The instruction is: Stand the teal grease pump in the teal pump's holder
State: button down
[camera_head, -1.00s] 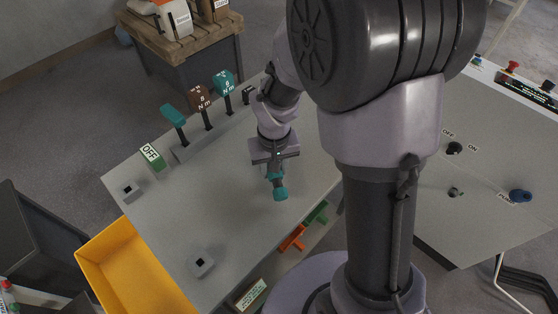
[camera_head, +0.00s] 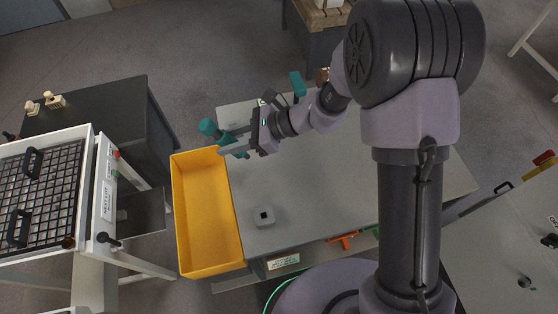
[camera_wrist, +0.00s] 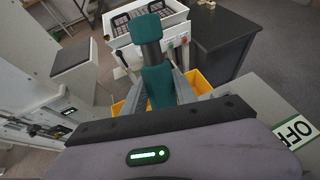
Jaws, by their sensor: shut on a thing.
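My gripper (camera_head: 230,142) is shut on the teal grease pump (camera_head: 209,127), which has teal ends and a dark middle. It holds the pump tilted, above the bench's far left corner and the far end of the yellow bin. In the wrist view the pump's teal body (camera_wrist: 158,88) sits between the fingers, with its other teal end (camera_wrist: 146,28) pointing away. A small square holder with a dark hole (camera_head: 264,216) stands on the bench near its front left, empty and apart from the pump. I cannot tell whether it is the teal pump's holder.
The yellow bin (camera_head: 178,215) hangs along the bench's left edge. A white grid-topped unit (camera_head: 103,190) and a dark cabinet (camera_head: 150,125) stand further left. A teal block (camera_head: 298,84) stands at the bench's back. An orange handle (camera_head: 343,240) sits at the front. The bench middle (camera_head: 330,185) is clear.

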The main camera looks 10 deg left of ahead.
jog(key=w+a+r+m+t+y+p, duration=0.1)
jog(key=w+a+r+m+t+y, duration=0.1)
jog(key=w+m+t, duration=0.2)
jog(key=w+a+r+m+t+y+p, duration=0.1)
jog(key=w+a+r+m+t, duration=0.1)
jog(key=w+m+t, duration=0.3)
jog(key=w+r+t, duration=0.1)
jog(key=w+t, duration=0.1)
jog(key=t, duration=0.1)
jog(key=shift+w+t+y, duration=0.3)
jog(key=shift+y, duration=0.1)
jog(key=shift+p, duration=0.3)
notch_tip(320, 180, down, 6)
jog(key=b, duration=0.5)
jog(key=shift+r, duration=0.15)
jog(key=shift+s, duration=0.1)
jog(key=shift+f+b, duration=1.65)
jog(key=shift+f, duration=0.35)
jog(key=c, duration=0.9)
grip_release()
